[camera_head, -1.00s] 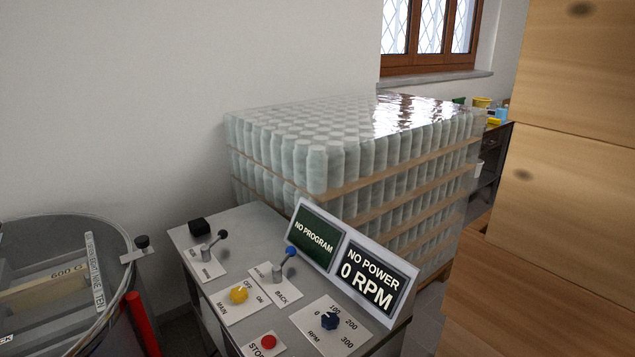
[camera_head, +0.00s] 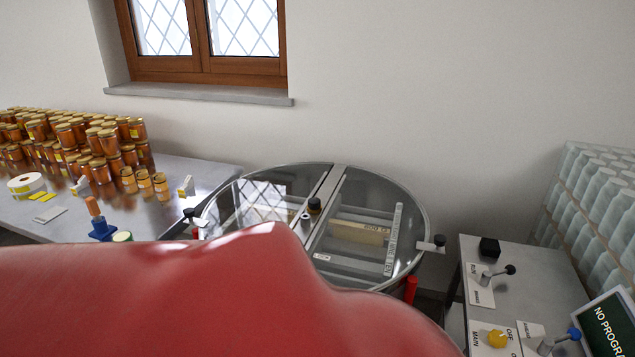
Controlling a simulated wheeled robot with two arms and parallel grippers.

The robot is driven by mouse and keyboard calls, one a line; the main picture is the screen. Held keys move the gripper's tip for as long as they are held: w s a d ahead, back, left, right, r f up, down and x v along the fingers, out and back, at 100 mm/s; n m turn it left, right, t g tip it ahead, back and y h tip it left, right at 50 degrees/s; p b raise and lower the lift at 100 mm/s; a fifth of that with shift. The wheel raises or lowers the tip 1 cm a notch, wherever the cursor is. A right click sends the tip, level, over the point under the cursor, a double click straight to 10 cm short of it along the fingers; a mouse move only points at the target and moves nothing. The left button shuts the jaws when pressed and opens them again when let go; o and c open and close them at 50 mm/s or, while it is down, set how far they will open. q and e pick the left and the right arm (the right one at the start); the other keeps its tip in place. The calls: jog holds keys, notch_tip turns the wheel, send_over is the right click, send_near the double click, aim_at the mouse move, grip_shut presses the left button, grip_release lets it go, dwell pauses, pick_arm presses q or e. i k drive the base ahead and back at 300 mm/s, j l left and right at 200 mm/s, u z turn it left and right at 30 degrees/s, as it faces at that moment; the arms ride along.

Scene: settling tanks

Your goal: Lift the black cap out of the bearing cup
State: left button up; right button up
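A small dark cap (camera_head: 314,204) shows near the middle of the round steel drum (camera_head: 425,205), on the bar across its top. Something brownish shows just under the cap. A small pale ring-shaped part lies just left of and below it. I cannot make out the bearing cup's rim clearly, nor how deep the cap sits. My red arm fills the lower left and centre and hides the drum's near side. Neither gripper is in view.
Left of the drum is a metal table (camera_head: 195,170) with honey jars (camera_head: 80,135), a label roll (camera_head: 26,184) and a blue stamp-like tool (camera_head: 103,228). A control panel (camera_head: 510,260) stands at right. Black knobs (camera_head: 439,241) sit at the drum's rim.

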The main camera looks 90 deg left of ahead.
aim_at(315, 204)
jog(key=u, duration=1)
